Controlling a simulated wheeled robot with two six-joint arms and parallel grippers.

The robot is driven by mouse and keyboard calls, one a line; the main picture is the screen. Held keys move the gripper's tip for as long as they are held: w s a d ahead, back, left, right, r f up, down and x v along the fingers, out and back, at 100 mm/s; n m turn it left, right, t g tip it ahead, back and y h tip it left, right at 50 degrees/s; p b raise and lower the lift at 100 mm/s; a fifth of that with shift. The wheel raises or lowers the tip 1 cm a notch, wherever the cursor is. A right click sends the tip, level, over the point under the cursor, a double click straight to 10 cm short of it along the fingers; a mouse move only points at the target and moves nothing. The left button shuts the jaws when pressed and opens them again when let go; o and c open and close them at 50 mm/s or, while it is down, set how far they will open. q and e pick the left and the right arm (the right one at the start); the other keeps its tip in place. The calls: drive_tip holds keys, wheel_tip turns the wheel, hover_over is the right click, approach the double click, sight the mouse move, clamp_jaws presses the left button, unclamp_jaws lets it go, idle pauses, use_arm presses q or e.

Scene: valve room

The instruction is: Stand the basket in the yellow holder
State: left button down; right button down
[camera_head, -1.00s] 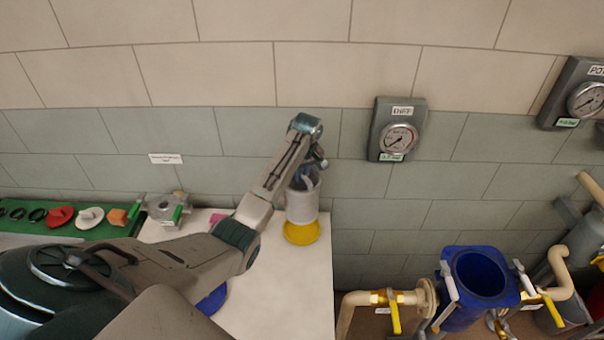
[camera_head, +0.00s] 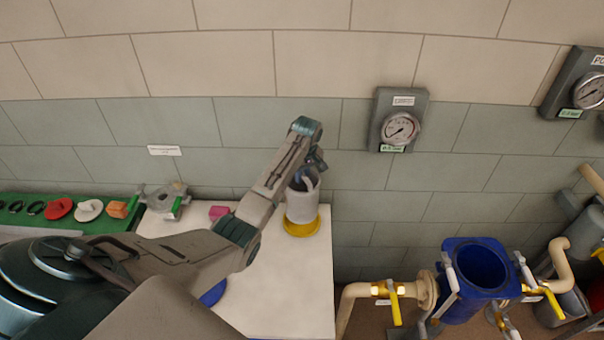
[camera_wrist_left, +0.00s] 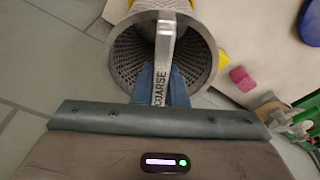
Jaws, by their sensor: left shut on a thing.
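The basket (camera_head: 302,208) is a pale grey cylinder held upright, or nearly so, at the white table's back right. The left wrist view looks into its open mesh mouth (camera_wrist_left: 125,62), crossed by a flat handle marked COARSE (camera_wrist_left: 163,45). My left gripper (camera_head: 306,181) is above the basket; its blue fingers (camera_wrist_left: 163,84) are shut on the handle. The yellow holder (camera_head: 301,229) is directly under the basket, with its front showing below it. Its edge also shows beside the basket in the wrist view (camera_wrist_left: 222,61). Whether the basket's bottom rests in it is hidden. My right gripper is not in view.
The white table (camera_head: 287,285) is mostly clear in front. A pink block (camera_head: 218,212), a blue round thing (camera_head: 214,293) and a grey metal fixture (camera_head: 166,199) are to the left. A green rack (camera_head: 75,221) is farther left. Blue housing (camera_head: 480,268) and pipes stand at right.

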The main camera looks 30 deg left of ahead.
use_arm(q)
drive_tip(key=shift+f, duration=0.15)
idle(0.4)
wheel_tip(320, 180, down, 2)
drive_tip(key=shift+f+b, duration=0.1)
drive_tip(key=shift+b, duration=0.35)
idle(1.0)
drive_tip(key=shift+f, duration=0.65)
drive_tip(key=shift+f+b, duration=0.35)
drive_tip(key=shift+f, duration=0.35)
idle(0.9)
